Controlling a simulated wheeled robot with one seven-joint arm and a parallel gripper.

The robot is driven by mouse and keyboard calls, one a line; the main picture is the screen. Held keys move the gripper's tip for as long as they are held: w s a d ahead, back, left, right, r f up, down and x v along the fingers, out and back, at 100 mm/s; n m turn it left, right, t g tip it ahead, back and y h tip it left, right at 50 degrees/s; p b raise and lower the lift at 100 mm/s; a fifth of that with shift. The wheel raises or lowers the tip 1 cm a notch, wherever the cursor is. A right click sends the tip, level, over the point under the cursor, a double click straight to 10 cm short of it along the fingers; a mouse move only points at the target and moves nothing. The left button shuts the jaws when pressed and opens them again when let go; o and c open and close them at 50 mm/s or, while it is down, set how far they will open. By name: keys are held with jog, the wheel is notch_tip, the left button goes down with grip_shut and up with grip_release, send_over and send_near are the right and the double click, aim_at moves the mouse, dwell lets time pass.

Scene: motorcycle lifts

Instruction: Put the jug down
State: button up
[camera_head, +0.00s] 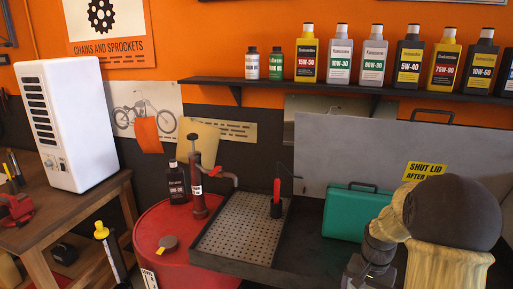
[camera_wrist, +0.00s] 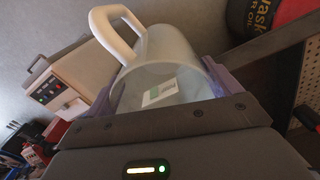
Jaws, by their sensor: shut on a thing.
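The jug (camera_wrist: 175,55) is a pale, translucent vessel with a white loop handle (camera_wrist: 112,30), seen in the wrist view. A small white label with green print shows inside or through its wall. My gripper (camera_wrist: 166,88) is shut on it, with a purple finger on each side of the body. The jug looks tilted in this view, but its true tilt is hard to tell. Its base is hidden. In the head view my arm is at the lower right, and neither the jug nor the fingertips can be made out.
A perforated tray (camera_head: 240,228) sits beside a red drum (camera_head: 160,222) bearing a pump and a dark bottle (camera_head: 177,187). A red-handled tool (camera_head: 276,198) stands on the tray. A green case (camera_head: 345,211) leans near the raised grey lid (camera_head: 340,150). The dark surface between is partly clear.

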jog(key=a+f+n, duration=0.2)
jog(key=a+f, duration=0.2)
jog(key=f, duration=0.3)
jog(key=w+a+f+n, duration=0.1)
jog(key=a+f+n, duration=0.1)
jog(key=a+f, duration=0.2)
jog(key=w+a+f+n, duration=0.1)
jog(key=a+f, duration=0.4)
jog(key=f, duration=0.6)
jog(key=shift+n, duration=0.9)
